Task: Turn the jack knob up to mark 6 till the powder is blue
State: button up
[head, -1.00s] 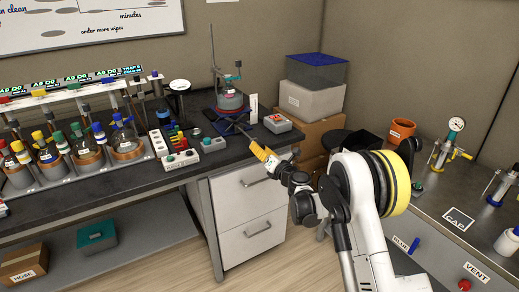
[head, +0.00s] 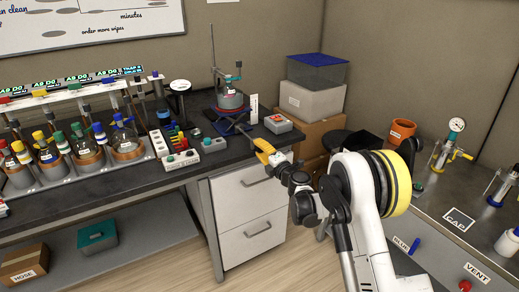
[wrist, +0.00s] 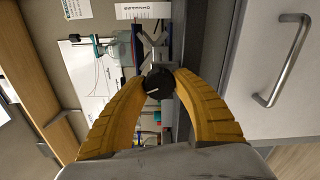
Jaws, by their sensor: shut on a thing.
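The black jack knob (wrist: 159,83), with a pale line on its face, sits between the yellow fingertips of my gripper (wrist: 160,80) in the wrist view. My gripper is shut on it. In the head view my gripper (head: 262,146) is at the bench's front edge and hides the knob. A rod runs from there back to the lab jack (head: 222,127). A round flask (head: 231,101) stands on the jack beside a clamp stand. A white mark scale (head: 254,108) stands right of it; it also shows in the wrist view (wrist: 148,11). Its marks and the powder's colour are too small to tell.
A grey box with a red top (head: 278,124) stands close right of the jack. A white box with buttons (head: 212,145) is to the left. Drawer handles (head: 257,229) stick out below the bench edge. Flasks in a rack (head: 125,148) fill the left.

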jog(key=shift+m, duration=0.3)
jog(key=o, duration=1.2)
jog(key=v, duration=1.2)
